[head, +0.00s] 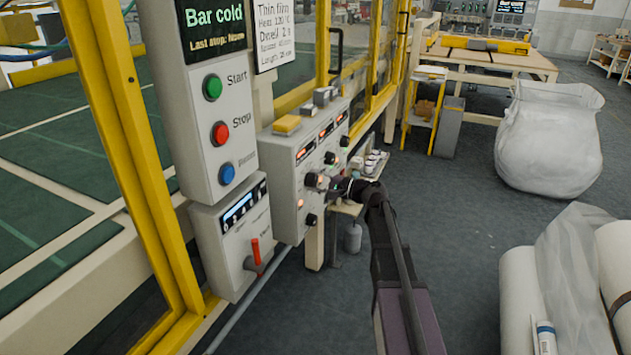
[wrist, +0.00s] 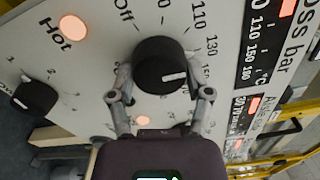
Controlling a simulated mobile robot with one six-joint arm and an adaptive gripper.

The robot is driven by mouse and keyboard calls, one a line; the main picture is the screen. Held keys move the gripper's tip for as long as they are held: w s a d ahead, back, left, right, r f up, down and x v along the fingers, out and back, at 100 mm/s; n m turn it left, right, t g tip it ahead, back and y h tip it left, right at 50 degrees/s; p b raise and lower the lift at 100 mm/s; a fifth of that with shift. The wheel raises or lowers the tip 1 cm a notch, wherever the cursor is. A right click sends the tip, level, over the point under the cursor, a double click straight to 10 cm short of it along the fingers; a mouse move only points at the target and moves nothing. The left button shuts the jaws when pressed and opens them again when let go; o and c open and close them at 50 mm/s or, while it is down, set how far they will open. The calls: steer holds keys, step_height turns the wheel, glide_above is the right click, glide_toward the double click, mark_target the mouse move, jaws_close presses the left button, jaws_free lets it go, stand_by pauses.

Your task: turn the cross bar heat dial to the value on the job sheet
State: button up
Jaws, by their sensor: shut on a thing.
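The black cross bar heat dial (wrist: 160,56) sits on a pale panel in the wrist view, with a white pointer line on its lower right part. The pointer faces right, toward a mark partly hidden by my right finger, below the 130 label. Off, 110 and 130 show around the dial. My gripper (wrist: 163,80) is shut on the dial, one finger on each side. In the head view my gripper (head: 326,184) reaches the control panel (head: 285,170) from the right. The job sheet (head: 274,32) hangs above; its heat line is blurred, perhaps 120 or 130 °C.
A second knob (wrist: 35,96) and a lit Hot lamp (wrist: 73,27) are left of the dial. A cross bar scale strip (wrist: 262,45) is at right. The screen (head: 212,25) reads Bar cold. A red-handled switch (head: 256,252) is below.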

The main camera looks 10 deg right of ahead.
stand_by(0.4)
steer(key=o, duration=1.2)
steer(key=shift+a, duration=0.1)
steer(key=shift+c, duration=0.2)
steer(key=v, duration=1.2)
steer(key=shift+a, duration=0.1)
